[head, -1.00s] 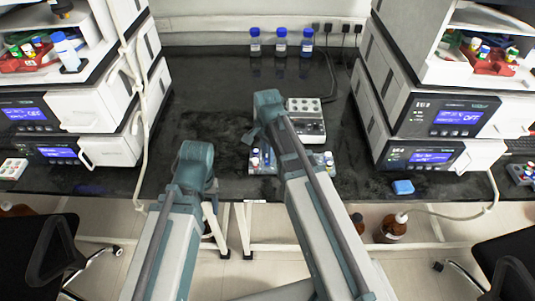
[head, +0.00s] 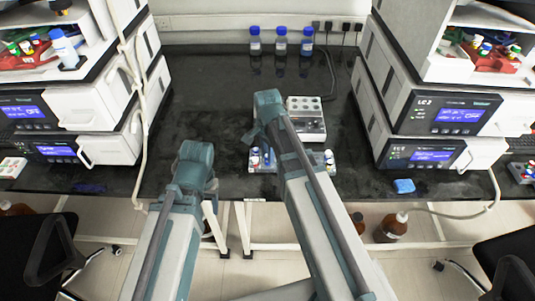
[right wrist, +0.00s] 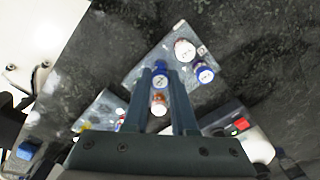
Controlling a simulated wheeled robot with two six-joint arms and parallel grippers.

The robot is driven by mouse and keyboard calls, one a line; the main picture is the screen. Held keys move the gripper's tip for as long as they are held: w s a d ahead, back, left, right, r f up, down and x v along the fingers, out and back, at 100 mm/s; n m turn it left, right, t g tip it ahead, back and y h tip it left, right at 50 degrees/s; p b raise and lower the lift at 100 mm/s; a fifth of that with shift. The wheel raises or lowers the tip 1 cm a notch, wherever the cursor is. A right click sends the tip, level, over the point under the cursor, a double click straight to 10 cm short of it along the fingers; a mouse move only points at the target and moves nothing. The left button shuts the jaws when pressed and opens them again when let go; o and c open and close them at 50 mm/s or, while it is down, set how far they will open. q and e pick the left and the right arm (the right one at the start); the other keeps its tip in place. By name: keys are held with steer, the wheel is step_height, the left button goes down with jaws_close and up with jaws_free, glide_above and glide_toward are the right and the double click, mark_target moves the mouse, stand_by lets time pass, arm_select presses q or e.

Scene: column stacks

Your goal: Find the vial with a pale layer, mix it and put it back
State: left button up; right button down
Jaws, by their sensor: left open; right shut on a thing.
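My right gripper (right wrist: 160,76) is shut on a blue-capped vial (right wrist: 160,68) in the right wrist view. A vial with a brown-red cap and white top (right wrist: 158,108) also shows between the fingers, nearer the palm; I cannot tell whether they touch it. A grey-blue rack (right wrist: 150,50) lies below, holding another brown-red-capped vial (right wrist: 185,49) and a blue-capped vial (right wrist: 203,72). In the head view the rack (head: 268,168) is partly behind my right arm, which hides the right gripper. No pale layer can be made out in any vial. My left gripper is hidden behind its own arm.
A grey-white device with round wells (head: 305,118) stands behind the rack. Several blue-capped bottles (head: 281,42) stand at the back wall. Instrument stacks (head: 440,115) flank the dark bench on both sides. A blue item (head: 404,186) lies at the front right. The bench left of the arms is clear.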

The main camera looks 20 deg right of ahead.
steer(key=shift+f, duration=0.15)
steer(key=shift+f+b, duration=0.4)
steer(key=shift+b, duration=0.15)
steer(key=shift+f, duration=0.1)
steer(key=shift+c, duration=1.6)
jaws_free()
steer(key=shift+r, duration=0.2)
steer(key=shift+r+p, duration=2.9)
steer(key=shift+p, duration=0.1)
